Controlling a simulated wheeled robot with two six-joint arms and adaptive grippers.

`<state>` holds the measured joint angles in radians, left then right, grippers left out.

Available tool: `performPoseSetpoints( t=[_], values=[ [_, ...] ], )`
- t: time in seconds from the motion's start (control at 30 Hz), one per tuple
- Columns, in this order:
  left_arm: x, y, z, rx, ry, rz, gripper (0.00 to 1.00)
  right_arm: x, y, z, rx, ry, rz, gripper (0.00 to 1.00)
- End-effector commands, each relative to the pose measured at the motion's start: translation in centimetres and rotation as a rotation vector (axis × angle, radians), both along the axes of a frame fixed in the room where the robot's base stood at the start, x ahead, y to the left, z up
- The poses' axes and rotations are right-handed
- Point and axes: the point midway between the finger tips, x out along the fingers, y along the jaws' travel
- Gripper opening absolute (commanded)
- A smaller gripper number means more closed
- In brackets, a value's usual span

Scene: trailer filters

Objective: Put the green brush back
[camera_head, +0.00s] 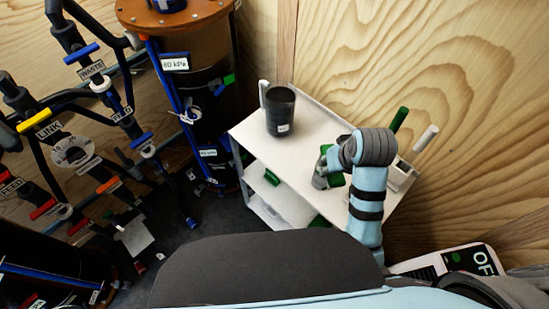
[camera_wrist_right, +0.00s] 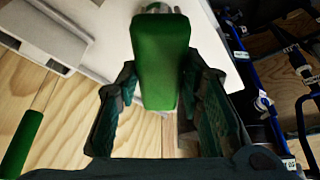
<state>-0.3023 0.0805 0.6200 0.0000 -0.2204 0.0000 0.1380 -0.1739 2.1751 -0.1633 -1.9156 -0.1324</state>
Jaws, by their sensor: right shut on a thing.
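The green brush (camera_head: 335,179) is at my right gripper (camera_head: 322,172), over the middle of the white cart top. In the right wrist view, its blocky green body (camera_wrist_right: 160,62) stands between the two fingers of my right gripper (camera_wrist_right: 160,108), which is shut on it. Whether the brush touches the cart top is hard to tell. A white holder (camera_head: 402,172) stands at the right end of the cart top; it also shows in the right wrist view (camera_wrist_right: 42,32). My left gripper is not in view.
A dark cup (camera_head: 281,118) with a label stands at the cart top's (camera_head: 252,132) far left. A green-handled tool (camera_head: 399,119) and a white-handled one (camera_head: 426,137) rise by the holder. Green items (camera_head: 271,177) lie on the lower shelf. A wooden wall is behind; pipes and a tank (camera_head: 200,90) stand left.

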Motion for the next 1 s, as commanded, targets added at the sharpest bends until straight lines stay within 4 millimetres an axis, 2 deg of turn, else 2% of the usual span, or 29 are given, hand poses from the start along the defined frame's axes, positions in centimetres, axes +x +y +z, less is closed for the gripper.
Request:
performPoseSetpoints(
  t=[0.17,0.3,0.4,0.47,0.57,0.8,0.9,1.0],
  values=[
    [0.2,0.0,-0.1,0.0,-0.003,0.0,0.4,5.1,1.7,1.5,-0.007,0.003,0.236,0.08],
    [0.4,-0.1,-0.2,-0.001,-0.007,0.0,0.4,9.8,3.2,4.2,-0.01,0.005,0.493,0.08],
    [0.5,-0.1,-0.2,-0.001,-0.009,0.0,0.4,11.6,3.9,5.7,-0.006,0.003,0.617,0.08],
    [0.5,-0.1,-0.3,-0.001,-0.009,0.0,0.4,12.0,4.1,5.5,-0.003,0.003,0.653,0.08],
    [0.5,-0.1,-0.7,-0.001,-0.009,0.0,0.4,12.0,4.2,3.0,-0.001,0.007,0.664,0.08],
    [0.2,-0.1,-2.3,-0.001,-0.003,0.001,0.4,12.0,4.1,-6.4,-0.002,0.007,0.661,0.08],
    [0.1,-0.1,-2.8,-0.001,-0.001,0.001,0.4,12.1,4.1,-8.6,-0.003,0.003,0.659,0.08],
    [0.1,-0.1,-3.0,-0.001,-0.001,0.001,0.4,12.1,4.1,-9.9,-0.003,0.003,0.659,0.08]
  ],
)
